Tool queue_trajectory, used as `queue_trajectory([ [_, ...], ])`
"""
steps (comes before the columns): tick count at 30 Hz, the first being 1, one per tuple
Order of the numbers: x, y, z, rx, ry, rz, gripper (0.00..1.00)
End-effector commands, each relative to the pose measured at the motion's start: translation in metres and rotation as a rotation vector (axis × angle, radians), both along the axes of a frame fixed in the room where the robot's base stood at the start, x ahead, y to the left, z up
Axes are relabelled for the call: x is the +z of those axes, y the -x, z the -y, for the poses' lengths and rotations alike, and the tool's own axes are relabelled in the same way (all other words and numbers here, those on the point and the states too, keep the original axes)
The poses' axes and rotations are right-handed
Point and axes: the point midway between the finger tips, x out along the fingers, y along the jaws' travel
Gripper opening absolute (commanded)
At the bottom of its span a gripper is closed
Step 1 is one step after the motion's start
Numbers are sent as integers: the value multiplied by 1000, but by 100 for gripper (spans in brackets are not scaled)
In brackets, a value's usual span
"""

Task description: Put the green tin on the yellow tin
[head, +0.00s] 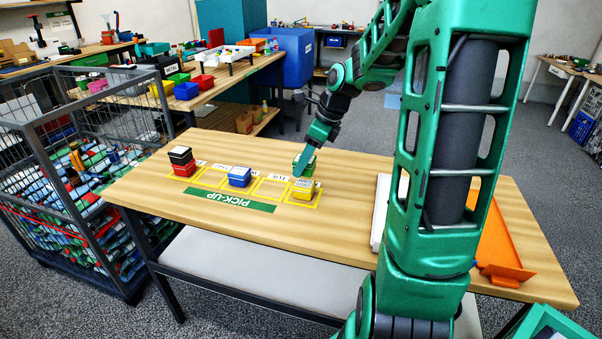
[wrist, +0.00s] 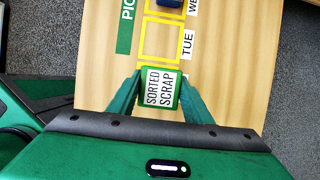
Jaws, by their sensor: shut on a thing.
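The green tin (wrist: 174,92), with a white "SORTED SCRAP" label, is between the two fingers of my gripper (wrist: 158,92) in the wrist view. My gripper is shut on it. In the head view the green tin (head: 305,163) appears just above and behind the yellow tin (head: 303,190), partly covered by a finger. The yellow tin stands in the rightmost yellow-outlined square on the table. It is hidden in the wrist view. I cannot tell whether the two tins touch.
A blue tin (head: 239,177) stands in another square to the left. A black tin (head: 181,155) sits on a red tin (head: 184,169) farther left. The square marked TUE (wrist: 160,40) is empty. An orange tray (head: 503,240) lies at the table's right end. A wire cage (head: 60,150) stands to the left.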

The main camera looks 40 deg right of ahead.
Motion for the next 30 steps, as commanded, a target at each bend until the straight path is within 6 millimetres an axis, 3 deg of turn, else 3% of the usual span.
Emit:
queue_trajectory([
  [9, -37, 0, -1, 0, -2, -1, 19],
  [19, -39, 0, -1, 0, -1, -1, 19],
  [20, -39, 0, -1, 1, -1, -1, 47],
  [22, -39, 0, -1, 0, -1, -1, 64],
  [30, -39, 0, -1, 1, 0, 0, 64],
])
